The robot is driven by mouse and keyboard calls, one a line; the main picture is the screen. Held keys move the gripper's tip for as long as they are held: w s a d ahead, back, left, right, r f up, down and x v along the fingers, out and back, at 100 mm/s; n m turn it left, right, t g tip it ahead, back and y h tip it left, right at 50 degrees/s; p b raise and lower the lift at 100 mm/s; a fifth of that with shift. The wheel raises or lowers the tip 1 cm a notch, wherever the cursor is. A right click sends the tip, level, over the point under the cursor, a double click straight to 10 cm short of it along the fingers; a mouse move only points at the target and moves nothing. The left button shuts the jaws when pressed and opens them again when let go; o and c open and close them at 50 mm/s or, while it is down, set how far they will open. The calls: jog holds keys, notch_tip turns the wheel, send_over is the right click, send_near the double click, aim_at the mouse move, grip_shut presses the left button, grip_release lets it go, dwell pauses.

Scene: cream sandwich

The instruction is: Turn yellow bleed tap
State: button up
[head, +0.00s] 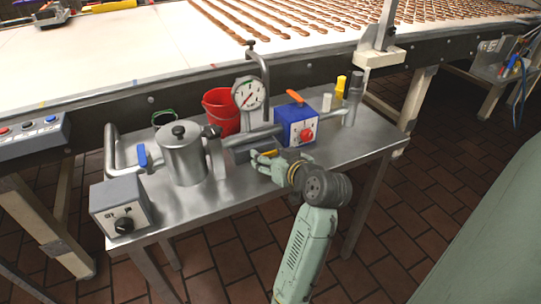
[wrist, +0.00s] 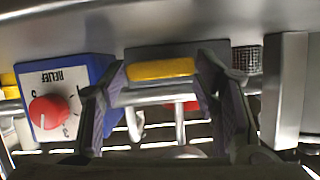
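A yellow tap handle (wrist: 160,70) shows in the wrist view, in front of a dark grey block, lying between my two fingers. In the head view a bit of yellow (head: 265,153) shows by my fingers, mostly covered by them. A second yellow piece (head: 341,84) stands upright at the right rear of the table; no label shows which is the bleed tap.
A blue relief box (head: 296,126) with a red knob stands right of my gripper. A pressure gauge (head: 249,93), red bucket (head: 219,105) and steel pot (head: 183,153) with a blue-handled valve (head: 142,156) stand on the steel table (head: 215,209). A grey knob box (head: 122,205) sits front left.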

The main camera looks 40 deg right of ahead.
jog(key=o, duration=0.4)
jog(key=shift+s, duration=0.15)
jog(key=v, duration=1.1)
jog(key=shift+s+a+r, duration=0.15)
jog(key=shift+s+r, duration=0.05)
jog(key=shift+s, duration=0.15)
